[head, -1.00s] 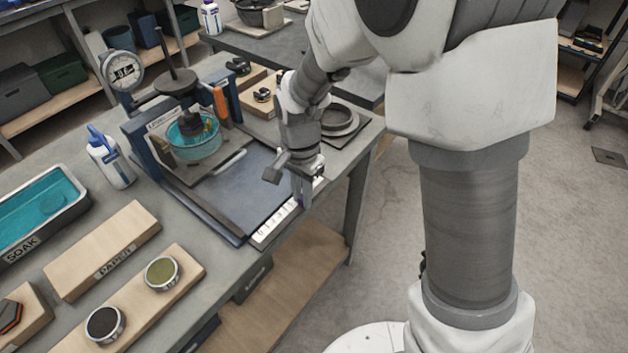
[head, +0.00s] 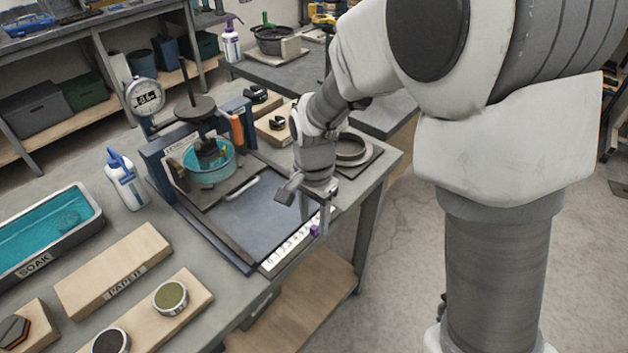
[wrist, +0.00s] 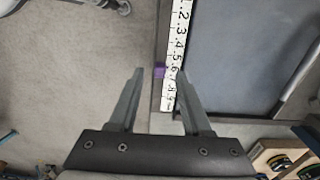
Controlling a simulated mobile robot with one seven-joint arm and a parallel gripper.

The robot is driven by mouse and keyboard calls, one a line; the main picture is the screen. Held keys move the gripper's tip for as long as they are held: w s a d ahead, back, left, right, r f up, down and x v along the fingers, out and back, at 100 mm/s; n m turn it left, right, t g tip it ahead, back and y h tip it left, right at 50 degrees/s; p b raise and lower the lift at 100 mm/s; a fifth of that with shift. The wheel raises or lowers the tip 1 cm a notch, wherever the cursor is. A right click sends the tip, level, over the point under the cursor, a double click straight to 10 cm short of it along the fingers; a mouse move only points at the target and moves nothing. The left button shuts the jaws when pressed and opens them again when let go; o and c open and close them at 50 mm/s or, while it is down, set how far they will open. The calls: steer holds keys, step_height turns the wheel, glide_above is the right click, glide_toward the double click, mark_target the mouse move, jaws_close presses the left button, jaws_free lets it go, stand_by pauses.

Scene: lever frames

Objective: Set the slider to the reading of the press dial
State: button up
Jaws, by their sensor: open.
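The slider is a small purple block (head: 314,231) on a white numbered scale (head: 277,258) along the front edge of the press. In the wrist view the purple slider (wrist: 159,71) sits beside the scale (wrist: 175,48), near the 6. My gripper (head: 313,220) is pointed down over the scale. In the wrist view its open fingers (wrist: 159,76) are on either side of the slider, with gaps visible; I cannot tell their height above it. The round press dial (head: 147,97) stands at the back left of the press; its digits are too small to read surely.
The press bed (head: 250,215) with a teal round dish (head: 210,165) lies behind the scale. A squeeze bottle (head: 126,180), a SOAK tray (head: 45,240) and a PAPER board (head: 112,270) are to the left. The floor in front of the bench is clear.

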mark_target(314, 227)
step_height(314, 227, up, 15)
steer(key=p, duration=0.2)
steer(key=shift+r, duration=0.2)
steer(key=s+d+r+n+t+p, duration=0.1)
steer(key=s+d+r+n+t, duration=0.1)
steer(key=s+d, duration=0.5)
steer(key=s+d+r+n+t+p, duration=0.2)
steer(key=s+d+r+n+t, duration=0.1)
steer(key=s+d+r+n, duration=0.2)
steer(key=s+d+r, duration=0.2)
steer(key=d, duration=0.2)
steer(key=shift+s+n+t, duration=0.3)
steer(key=shift+s, duration=0.05)
stand_by(0.8)
